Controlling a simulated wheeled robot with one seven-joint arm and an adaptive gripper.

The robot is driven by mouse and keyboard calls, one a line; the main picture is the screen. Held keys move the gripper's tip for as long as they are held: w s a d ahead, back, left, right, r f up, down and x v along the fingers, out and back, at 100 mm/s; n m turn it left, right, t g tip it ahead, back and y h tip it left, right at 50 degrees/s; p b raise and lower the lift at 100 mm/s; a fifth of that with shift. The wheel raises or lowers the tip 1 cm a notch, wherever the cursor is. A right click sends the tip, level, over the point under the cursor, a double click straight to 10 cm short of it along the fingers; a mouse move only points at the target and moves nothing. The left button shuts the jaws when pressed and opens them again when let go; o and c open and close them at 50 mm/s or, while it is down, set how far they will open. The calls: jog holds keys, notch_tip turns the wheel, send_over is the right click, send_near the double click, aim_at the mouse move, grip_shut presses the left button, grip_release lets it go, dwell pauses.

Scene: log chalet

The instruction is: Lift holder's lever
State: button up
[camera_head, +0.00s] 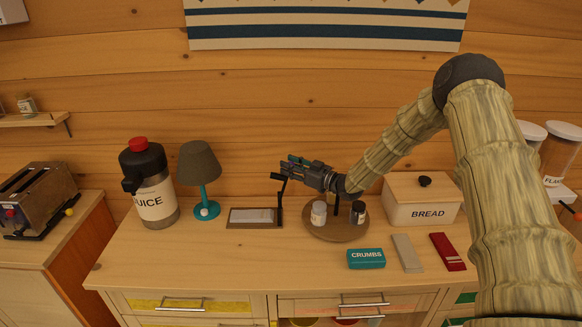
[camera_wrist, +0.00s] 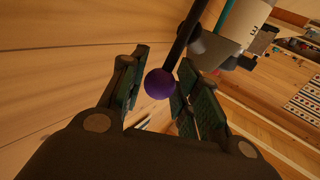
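The holder (camera_head: 238,225) is a low dark-framed tray with pale sheets in it, on the counter right of the lamp. Its black lever (camera_head: 281,200) stands up at the holder's right end and bends left at the top. My gripper (camera_head: 288,167) is at the lever's upper end, reaching in from the right. In the wrist view, my gripper (camera_wrist: 158,88) is open, its two padded fingers apart. A purple ball knob (camera_wrist: 158,84) on the end of a black rod (camera_wrist: 185,35) shows between the fingers, nearer the right one. I cannot tell if they touch.
A teal lamp (camera_head: 205,195) and juice dispenser (camera_head: 152,190) stand left of the holder. A round wooden stand (camera_head: 335,230) with small jars lies under my wrist. A bread box (camera_head: 423,203) stands at right. A crumbs box (camera_head: 366,259) lies in front. The left front counter is clear.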

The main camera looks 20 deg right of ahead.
grip_shut()
jog(key=shift+w+a+r+n+g+h+b, duration=0.2)
jog(key=shift+a+n+g+h+b, duration=0.15)
jog(key=shift+a, duration=0.3)
jog(key=o, duration=0.6)
grip_release()
jog(key=shift+d, duration=0.1)
jog(key=f+v, duration=0.1)
jog(key=v, duration=1.1)
jog(key=shift+r, duration=0.4)
